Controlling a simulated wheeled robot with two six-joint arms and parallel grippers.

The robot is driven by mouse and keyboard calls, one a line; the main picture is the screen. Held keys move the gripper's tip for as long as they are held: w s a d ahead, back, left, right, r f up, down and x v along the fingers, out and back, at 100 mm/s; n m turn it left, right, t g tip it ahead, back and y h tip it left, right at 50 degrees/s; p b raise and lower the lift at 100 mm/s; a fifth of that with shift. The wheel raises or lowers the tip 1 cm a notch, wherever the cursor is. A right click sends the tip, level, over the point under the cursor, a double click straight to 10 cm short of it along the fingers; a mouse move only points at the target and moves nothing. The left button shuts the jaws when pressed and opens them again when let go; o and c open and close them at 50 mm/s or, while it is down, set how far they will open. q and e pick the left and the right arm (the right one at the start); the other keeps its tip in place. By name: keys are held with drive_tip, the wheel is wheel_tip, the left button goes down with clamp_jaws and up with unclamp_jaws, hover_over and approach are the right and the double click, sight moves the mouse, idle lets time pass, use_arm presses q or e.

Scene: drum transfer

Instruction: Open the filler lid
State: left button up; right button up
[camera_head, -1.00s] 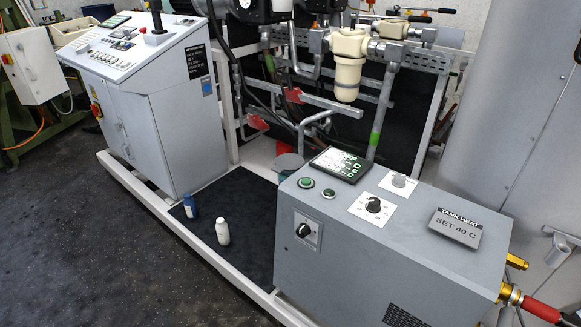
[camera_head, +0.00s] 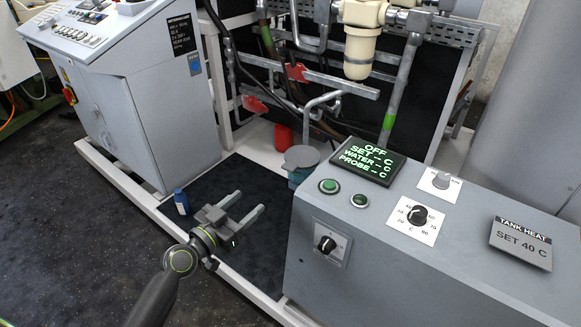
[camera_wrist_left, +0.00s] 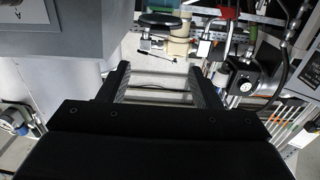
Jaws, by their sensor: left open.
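The filler lid (camera_head: 302,156) is a grey round disc over a short teal filler body (camera_head: 297,178), behind the left end of the heater cabinet. It looks closed; its hinge is too small to make out. My left gripper (camera_head: 250,202) is open and empty, in front and to the left of the filler, above the dark mat, its fingers pointing towards the back right. In the left wrist view my open fingers (camera_wrist_left: 160,72) have nothing between them; I cannot surely identify the lid there. My right gripper is not in view.
The grey heater cabinet (camera_head: 420,255) with a lit display (camera_head: 368,162) stands right of the filler. A blue bottle (camera_head: 181,201) stands on the mat (camera_head: 225,176) left of my gripper. A red cylinder (camera_head: 284,137) and pipes are behind. The control desk (camera_head: 150,110) stands left.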

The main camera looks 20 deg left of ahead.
sight(286, 169)
use_arm(q)
drive_tip(key=p+x, duration=0.1)
drive_tip(key=x, duration=1.5)
drive_tip(key=shift+w+d, duration=0.1)
drive_tip(key=shift+w, duration=0.2)
drive_tip(key=shift+c, duration=0.5)
clamp_jaws()
